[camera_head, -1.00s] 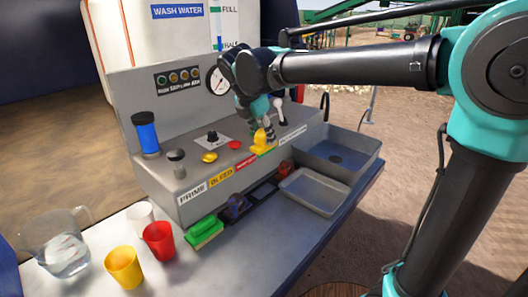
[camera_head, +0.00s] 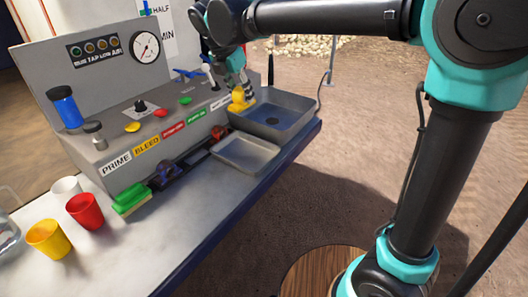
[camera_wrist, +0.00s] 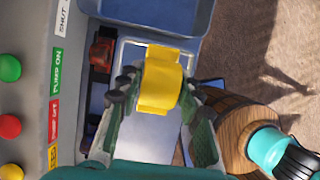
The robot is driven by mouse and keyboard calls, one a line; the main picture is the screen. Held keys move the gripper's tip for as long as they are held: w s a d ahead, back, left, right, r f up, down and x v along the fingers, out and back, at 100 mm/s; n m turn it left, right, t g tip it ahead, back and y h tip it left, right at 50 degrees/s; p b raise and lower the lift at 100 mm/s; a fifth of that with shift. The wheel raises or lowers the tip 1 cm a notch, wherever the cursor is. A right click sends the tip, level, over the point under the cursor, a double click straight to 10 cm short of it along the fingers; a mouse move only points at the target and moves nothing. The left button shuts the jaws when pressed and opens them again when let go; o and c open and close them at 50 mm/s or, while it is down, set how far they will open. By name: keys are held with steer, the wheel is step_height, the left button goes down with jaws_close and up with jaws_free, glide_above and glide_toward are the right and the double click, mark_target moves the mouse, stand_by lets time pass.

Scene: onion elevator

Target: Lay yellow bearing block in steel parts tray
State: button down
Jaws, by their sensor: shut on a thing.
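The yellow bearing block (camera_head: 241,102) is held off the bench in my gripper (camera_head: 238,90). In the wrist view the yellow bearing block (camera_wrist: 160,80) is clamped between the two fingers of my gripper (camera_wrist: 158,97). The shallow steel parts tray (camera_head: 247,168) lies on the bench in front of the deeper grey basin and looks empty. In the wrist view the steel parts tray (camera_wrist: 148,138) shows behind and below the block, which covers part of it. In the head view the block appears above the tray's far side, near the basin's left end.
The deep grey basin (camera_head: 292,108) stands behind the tray. A control panel (camera_head: 147,142) with labels and knobs is at left. A dark rack with coloured blocks (camera_head: 178,172) and a green block (camera_head: 131,200) lie along its foot. Cups stand at front left.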

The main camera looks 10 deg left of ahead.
step_height(320, 180, down, 19)
steer(key=shift+f, duration=0.1)
stand_by(0.4)
steer(key=shift+f, duration=0.1)
steer(key=c, duration=1)
jaws_free()
steer(key=v, duration=1.2)
steer(key=shift+d, duration=0.1)
